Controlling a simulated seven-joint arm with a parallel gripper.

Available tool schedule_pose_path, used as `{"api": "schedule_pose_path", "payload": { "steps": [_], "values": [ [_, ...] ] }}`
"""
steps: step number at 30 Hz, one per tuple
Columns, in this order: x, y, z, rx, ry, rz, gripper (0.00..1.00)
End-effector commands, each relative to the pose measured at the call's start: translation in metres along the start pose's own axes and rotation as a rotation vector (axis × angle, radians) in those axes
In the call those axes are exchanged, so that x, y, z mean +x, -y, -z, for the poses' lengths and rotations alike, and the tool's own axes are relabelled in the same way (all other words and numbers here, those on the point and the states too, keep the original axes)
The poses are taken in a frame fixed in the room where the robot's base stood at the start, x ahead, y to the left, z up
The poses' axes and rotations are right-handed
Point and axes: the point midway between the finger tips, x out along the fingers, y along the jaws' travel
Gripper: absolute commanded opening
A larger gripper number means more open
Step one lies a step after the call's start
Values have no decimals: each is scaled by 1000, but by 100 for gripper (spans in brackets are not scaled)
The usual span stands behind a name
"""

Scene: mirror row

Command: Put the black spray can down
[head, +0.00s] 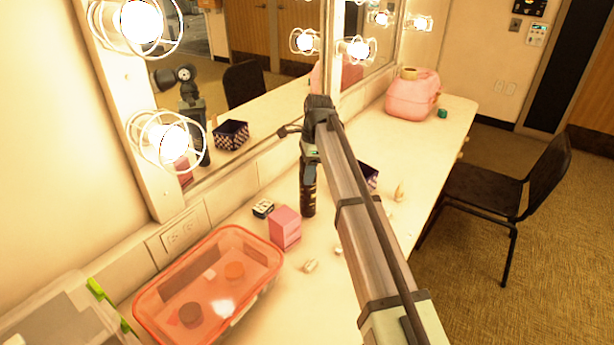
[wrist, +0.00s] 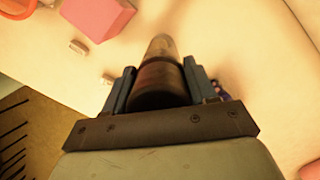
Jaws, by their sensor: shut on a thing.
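The black spray can (head: 308,198) hangs upright below my gripper (head: 309,160) in the head view, over the counter (head: 345,235) behind the pink box. In the wrist view the dark can (wrist: 158,78) sits between the two fingers of my gripper (wrist: 158,88), which are shut on it. Its far end looks lighter there. I cannot tell whether the can's bottom touches the counter.
A pink box (head: 285,228), a small black-and-white item (head: 263,208) and an orange-red clear bin (head: 208,280) stand near. My arm partly hides a dark patterned box (head: 369,175). A mirror (head: 270,110) lines the left.

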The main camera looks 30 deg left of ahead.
Motion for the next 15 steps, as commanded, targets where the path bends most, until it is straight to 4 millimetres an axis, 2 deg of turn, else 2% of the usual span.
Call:
{"api": "schedule_pose_path", "payload": {
  "steps": [5, 15],
  "values": [
    [19, 0, 3, 0, 0, 0, 0],
    [20, 0, 3, 0, 0, 1, 0]
  ]
}}
